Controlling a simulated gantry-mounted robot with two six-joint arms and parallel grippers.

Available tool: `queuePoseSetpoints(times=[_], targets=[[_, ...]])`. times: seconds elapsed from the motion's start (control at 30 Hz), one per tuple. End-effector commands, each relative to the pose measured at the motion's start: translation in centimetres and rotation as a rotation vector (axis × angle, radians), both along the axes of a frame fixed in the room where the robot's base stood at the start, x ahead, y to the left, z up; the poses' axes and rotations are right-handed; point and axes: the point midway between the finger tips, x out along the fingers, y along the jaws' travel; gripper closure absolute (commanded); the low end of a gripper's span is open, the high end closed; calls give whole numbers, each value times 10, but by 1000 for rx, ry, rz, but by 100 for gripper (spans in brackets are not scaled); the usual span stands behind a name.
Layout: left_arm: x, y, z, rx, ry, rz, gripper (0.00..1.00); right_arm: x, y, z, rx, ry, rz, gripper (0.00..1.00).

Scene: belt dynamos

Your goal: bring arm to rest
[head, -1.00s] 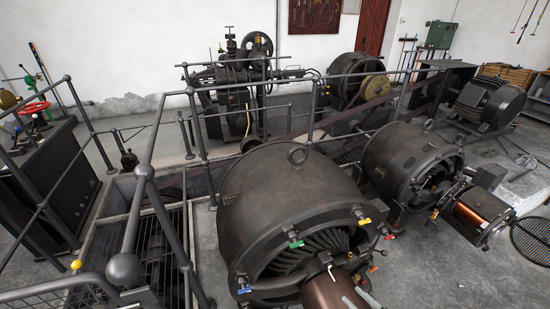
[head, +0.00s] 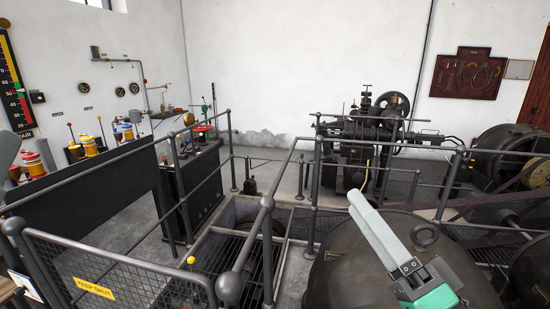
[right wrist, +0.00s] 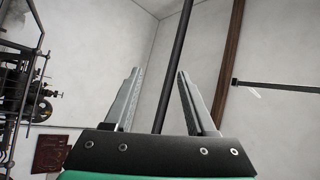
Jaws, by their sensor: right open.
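My right gripper (head: 357,198) is in the lower right of the head view, its pale grey fingers pointing up and left from a black and green body. It appears in front of the large dark dynamo (head: 335,275), and I cannot tell the gap between them. In the right wrist view its two fingers (right wrist: 158,72) stand wide apart with nothing between them.
Dark railings (head: 268,204) cross the middle around a grated pit (head: 235,250). A mesh gate (head: 130,285) with a yellow sign is at lower left. A control bench with coloured levers (head: 90,146) stands left. In the right wrist view a dark pole (right wrist: 175,65) rises behind the fingers.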

Motion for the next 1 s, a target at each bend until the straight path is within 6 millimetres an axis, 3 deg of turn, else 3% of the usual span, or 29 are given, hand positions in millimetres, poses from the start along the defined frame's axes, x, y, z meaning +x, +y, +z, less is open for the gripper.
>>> queuePoseSetpoints(times=[0.03, 0.1, 0.2, 0.27, 0.33, 0.4, 0.57, 0.9, 1.0], targets=[[0, 0, 0, 0, 0, 0, 100, -24, 9, 37, -88, -133, -71, 44], [0, 0, 0, 0, 0, 0, 100, -57, 7, 79, -211, -303, -222, 44], [0, 0, 0, 0, 0, 0, 100, -106, -19, 121, -391, -497, -532, 44], [0, 0, 0, 0, 0, 0, 100, -130, -42, 130, -540, -562, -778, 44], [0, 0, 0, 0, 0, 0, 100, -127, -54, 128, -730, -559, -954, 44], [1, 0, 47, 0, 3, 0, 100, -127, -53, 176, -753, -567, -963, 44], [0, 0, 116, 0, -2, 0, 100, -126, -53, 243, -750, -564, -958, 44], [0, 0, 284, 0, -1, 0, 100, -125, -53, 411, -750, -563, -956, 44], [0, 0, 322, 0, -1, 0, 100, -125, -53, 449, -750, -563, -956, 44]])
